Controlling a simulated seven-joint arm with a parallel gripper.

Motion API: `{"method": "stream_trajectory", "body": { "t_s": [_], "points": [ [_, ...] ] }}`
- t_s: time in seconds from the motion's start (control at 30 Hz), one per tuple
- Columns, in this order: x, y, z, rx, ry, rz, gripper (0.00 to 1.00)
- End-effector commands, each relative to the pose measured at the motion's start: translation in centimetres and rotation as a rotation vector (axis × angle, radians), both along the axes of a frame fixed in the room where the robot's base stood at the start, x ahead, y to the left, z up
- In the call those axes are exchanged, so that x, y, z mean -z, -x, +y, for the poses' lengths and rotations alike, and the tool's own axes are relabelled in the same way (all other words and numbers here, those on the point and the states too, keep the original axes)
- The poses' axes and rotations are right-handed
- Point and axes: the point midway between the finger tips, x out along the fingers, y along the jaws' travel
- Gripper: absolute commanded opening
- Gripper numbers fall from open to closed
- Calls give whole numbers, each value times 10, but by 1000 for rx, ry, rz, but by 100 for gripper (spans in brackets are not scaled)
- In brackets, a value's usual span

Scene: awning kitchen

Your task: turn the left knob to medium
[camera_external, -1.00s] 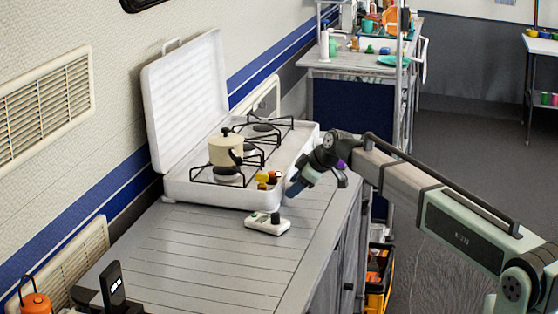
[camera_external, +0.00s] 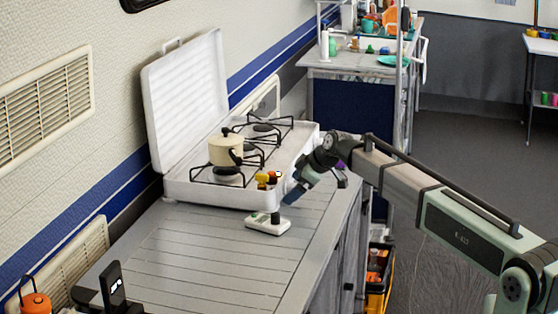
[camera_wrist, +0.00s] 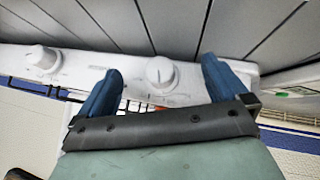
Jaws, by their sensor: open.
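The white camping stove (camera_external: 215,193) stands on the grey slatted counter with its lid raised. Its knob side faces right, hidden from the external view. In the wrist view, which looks upside down, two white knobs sit on the stove's front panel. The left knob (camera_wrist: 160,72) is the one nearer the small white device; the other knob (camera_wrist: 40,57) is at the picture's left. My gripper (camera_external: 291,194) is at the stove's front near corner. Its blue fingers are spread apart, one on each side of the left knob, with visible gaps. The knob's setting is unclear.
A cream pot (camera_external: 225,150) stands on the near burner among black grates. Small yellow and dark reddish items (camera_external: 267,179) sit at the stove's near front corner. The white device (camera_external: 268,224) lies on the counter (camera_external: 220,258) nearby. The counter's near part is clear.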

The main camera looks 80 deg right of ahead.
Motion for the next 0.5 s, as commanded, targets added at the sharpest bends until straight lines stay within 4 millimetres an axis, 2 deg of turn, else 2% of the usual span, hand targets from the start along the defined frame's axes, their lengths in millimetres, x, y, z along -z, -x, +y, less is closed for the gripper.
{"method": "stream_trajectory", "body": {
  "t_s": [0.5],
  "points": [
    [-7,4,2,0,1,-1,100]
  ]
}}
